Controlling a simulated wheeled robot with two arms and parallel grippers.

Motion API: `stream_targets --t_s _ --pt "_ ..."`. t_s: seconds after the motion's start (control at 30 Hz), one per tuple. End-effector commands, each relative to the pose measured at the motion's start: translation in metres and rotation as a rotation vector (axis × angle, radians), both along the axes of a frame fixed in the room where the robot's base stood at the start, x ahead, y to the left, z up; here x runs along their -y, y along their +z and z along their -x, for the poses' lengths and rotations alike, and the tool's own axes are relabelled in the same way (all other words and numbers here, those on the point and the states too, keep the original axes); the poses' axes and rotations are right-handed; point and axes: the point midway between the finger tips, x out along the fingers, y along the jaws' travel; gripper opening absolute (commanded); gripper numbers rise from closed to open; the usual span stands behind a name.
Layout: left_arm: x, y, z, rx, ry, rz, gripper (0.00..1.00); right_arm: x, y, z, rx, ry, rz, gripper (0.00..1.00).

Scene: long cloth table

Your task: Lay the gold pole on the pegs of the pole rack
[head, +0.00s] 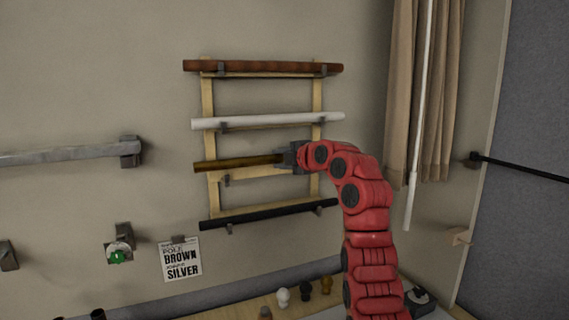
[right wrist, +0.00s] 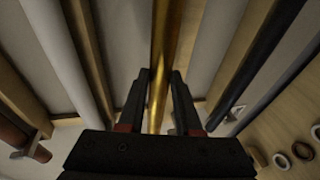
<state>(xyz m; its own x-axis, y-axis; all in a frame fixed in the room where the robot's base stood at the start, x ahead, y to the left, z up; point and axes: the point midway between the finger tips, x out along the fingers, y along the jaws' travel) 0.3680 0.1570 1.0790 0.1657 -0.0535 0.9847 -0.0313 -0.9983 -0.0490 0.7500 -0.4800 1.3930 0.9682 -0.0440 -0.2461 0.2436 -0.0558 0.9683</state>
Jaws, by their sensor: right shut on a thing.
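The gold pole (head: 235,163) is roughly level in front of the third rung of the wooden pole rack (head: 207,100), between the white pole and the black pole. My right gripper (head: 289,157) is shut on the gold pole near its right end. In the right wrist view the gold pole (right wrist: 163,60) runs between the two fingers (right wrist: 158,78). I cannot tell whether the gold pole touches the pegs of its row; the gripper and pole hide part of that rung. My left gripper is not in view.
The rack also bears a brown pole (head: 262,67), a white pole (head: 267,120) and a black pole (head: 268,213). A grey rod (head: 70,154) is on the wall at left. Curtains (head: 420,90) hang at right. Several small finials (head: 283,297) stand on the ledge below.

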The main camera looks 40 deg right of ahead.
Motion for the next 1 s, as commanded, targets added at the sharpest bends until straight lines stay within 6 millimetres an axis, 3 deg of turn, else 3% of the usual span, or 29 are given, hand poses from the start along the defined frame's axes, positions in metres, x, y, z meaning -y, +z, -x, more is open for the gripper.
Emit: stream_targets --t_s 0.2,0.5,0.93,0.97,1.0 --pt "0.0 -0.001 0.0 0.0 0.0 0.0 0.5 0.004 -0.005 -0.018 0.001 0.0 -0.001 0.0" --pt "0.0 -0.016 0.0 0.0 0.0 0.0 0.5 0.004 -0.026 -0.017 0.002 -0.001 0.0 0.0" --pt "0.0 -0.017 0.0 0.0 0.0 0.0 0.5 0.004 -0.029 -0.017 0.002 -0.001 0.001 0.0" --pt "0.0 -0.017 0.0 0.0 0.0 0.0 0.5 0.004 -0.029 -0.017 0.002 -0.001 0.001 0.37" --pt "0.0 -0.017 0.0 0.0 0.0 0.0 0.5 0.004 -0.029 -0.017 0.002 -0.001 0.001 0.44"
